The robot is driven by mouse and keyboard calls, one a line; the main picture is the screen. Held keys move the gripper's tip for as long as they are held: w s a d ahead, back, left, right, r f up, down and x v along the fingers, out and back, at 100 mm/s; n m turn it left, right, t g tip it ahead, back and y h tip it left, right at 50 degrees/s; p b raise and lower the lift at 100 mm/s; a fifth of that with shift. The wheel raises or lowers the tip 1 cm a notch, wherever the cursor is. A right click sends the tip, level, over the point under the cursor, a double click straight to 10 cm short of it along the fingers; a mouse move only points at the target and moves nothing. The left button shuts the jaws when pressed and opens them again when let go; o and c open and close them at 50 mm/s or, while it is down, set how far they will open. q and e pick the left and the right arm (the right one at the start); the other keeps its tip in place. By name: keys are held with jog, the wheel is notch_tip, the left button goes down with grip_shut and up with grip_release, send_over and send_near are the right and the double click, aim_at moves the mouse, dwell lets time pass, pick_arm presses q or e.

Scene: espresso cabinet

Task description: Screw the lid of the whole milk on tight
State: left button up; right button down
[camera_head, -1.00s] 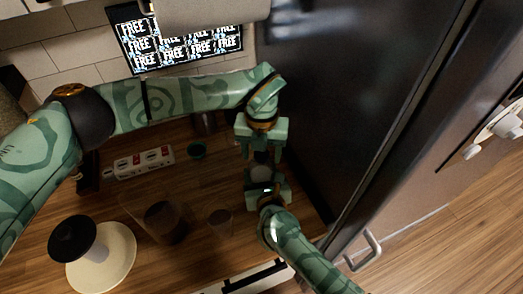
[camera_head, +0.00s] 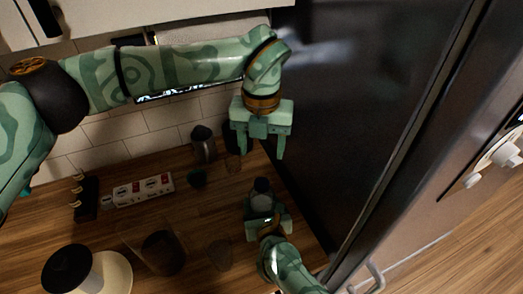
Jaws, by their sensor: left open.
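The milk bottle (camera_head: 261,201) stands upright on the wooden counter near the fridge, pale with a dark lid (camera_head: 262,185) on top. Its label cannot be read, and whether the lid is tight cannot be told. My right gripper (camera_head: 266,218) comes from the lower right, with its jaws around the bottle's lower part, which they partly hide. My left gripper (camera_head: 259,150) is open and empty above and behind the bottle, pointing down, with a gap to the lid.
A dark fridge (camera_head: 350,110) stands close on the right. Clear vessels (camera_head: 163,252) and a black-topped white round item (camera_head: 112,272) are in front.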

jog(key=shift+c, duration=1.5)
grip_release()
jog(key=shift+s, duration=0.1)
jog(key=v, duration=1.6)
jog(key=shift+p, duration=0.35)
jog(key=shift+d+r, duration=0.1)
